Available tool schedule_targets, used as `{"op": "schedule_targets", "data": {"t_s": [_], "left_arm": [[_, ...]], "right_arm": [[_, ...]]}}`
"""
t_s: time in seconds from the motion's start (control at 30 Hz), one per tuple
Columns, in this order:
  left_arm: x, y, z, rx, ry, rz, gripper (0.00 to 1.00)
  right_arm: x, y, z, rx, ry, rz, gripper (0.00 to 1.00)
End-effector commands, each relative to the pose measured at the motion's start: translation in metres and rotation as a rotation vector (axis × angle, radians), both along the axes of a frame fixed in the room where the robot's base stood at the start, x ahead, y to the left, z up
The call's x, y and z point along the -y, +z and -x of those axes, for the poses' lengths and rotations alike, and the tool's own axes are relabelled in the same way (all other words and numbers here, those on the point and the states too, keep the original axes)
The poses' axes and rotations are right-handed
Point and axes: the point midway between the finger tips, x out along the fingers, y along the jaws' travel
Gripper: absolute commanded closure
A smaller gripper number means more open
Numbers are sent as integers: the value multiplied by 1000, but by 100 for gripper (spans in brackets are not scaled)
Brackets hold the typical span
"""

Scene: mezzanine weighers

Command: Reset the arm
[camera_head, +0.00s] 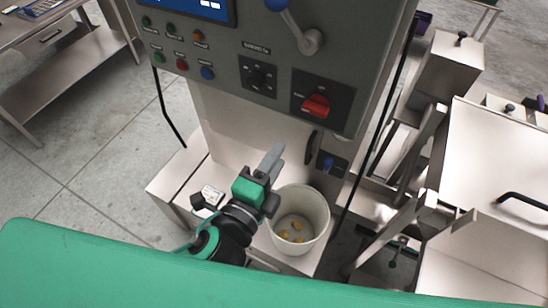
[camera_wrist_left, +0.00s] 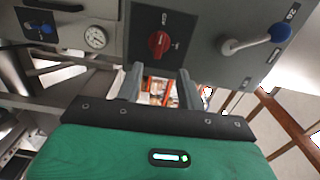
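My left arm reaches in from the bottom of the head view, and its gripper (camera_head: 272,160) is in front of the control cabinet, beside and above the rim of a white bucket (camera_head: 316,222). In the left wrist view the two grey fingers of the left gripper (camera_wrist_left: 158,84) stand apart with nothing between them. The fingers point towards the cabinet, below its red rotary switch (camera_wrist_left: 160,44), which also shows in the head view (camera_head: 316,106). My right gripper does not show in either view.
The bucket stands on a metal ledge (camera_head: 176,184) and holds a few small yellow-orange pieces. The cabinet (camera_head: 222,44) carries several buttons and a blue-knobbed lever (camera_head: 308,40). Metal machinery (camera_head: 500,160) fills the right side. A steel table (camera_head: 85,55) stands at upper left; floor (camera_head: 95,160) is clear.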

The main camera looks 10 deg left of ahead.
Motion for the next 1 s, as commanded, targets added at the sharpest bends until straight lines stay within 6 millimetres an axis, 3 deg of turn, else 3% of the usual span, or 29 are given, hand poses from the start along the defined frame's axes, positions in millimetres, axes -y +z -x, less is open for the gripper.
{"op": "schedule_targets", "data": {"t_s": [0.43, 0.57, 0.67, 0.8, 1.0], "left_arm": [[0, -1, -1, -2, 1, -1, 62], [4, -27, -11, -41, 5, -5, 62], [7, -76, -30, -117, 18, -9, 62], [2, -174, -61, -279, 56, 9, 62], [-27, -321, -81, -534, 149, 85, 62]], "right_arm": [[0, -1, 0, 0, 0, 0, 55], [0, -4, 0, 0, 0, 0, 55], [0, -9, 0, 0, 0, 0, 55], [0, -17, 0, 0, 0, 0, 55], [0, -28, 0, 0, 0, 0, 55]]}}
